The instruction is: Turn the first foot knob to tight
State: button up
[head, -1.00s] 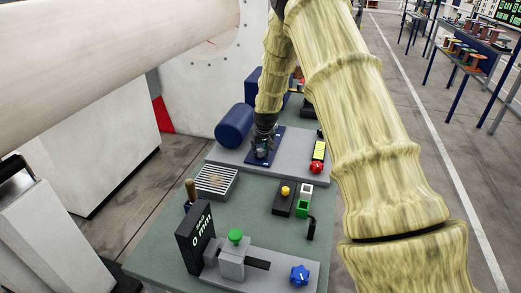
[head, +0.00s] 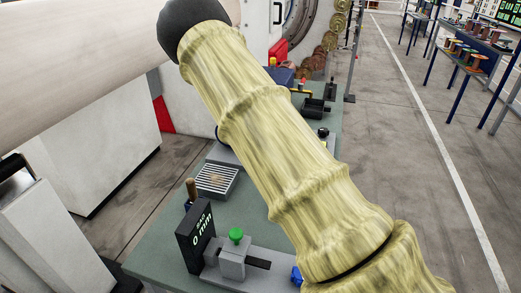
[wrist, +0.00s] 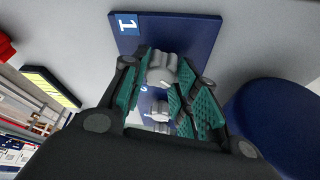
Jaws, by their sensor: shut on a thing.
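The foot knob is a grey lobed knob (wrist: 162,68) on a dark blue plate (wrist: 185,30) marked "1" in the wrist view. My gripper (wrist: 170,88) has its teal ridged pads on either side of the knob and is shut on it. A second grey lobed piece (wrist: 160,125) shows farther down between the fingers, partly hidden by them. I cannot tell from the picture how tight the knob is. In the head view my own arm hides the gripper, the knob and the blue plate.
A dark blue cylinder (wrist: 275,120) lies close beside my gripper. A yellow strip (wrist: 50,86) and a red knob (wrist: 5,47) are on the other side. Nearer on the bench are a slatted grey block (head: 216,181), a "0 mm" display (head: 197,238) and a green knob (head: 236,235).

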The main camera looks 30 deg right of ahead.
jog(key=m+g+b, duration=0.1)
jog(key=m, duration=0.2)
jog(key=shift+w+m, duration=0.15)
jog(key=shift+m, duration=0.15)
jog(key=m+g+b, duration=0.1)
jog(key=m, duration=0.2)
jog(key=shift+w+f+m+g, duration=0.1)
jog(key=shift+m+g, duration=0.2)
jog(key=shift+g, duration=0.1)
jog(key=m+g+b, duration=0.1)
jog(key=m+b, duration=0.1)
jog(key=m, duration=0.1)
jog(key=shift+w+m, duration=0.1)
jog(key=shift+m, duration=0.2)
jog(key=shift+w+d+m+g+y+b, duration=0.1)
jog(key=shift+m+g+y+b, duration=0.4)
jog(key=shift+m, duration=1.1)
jog(key=shift+r, duration=0.2)
jog(key=o, duration=1)
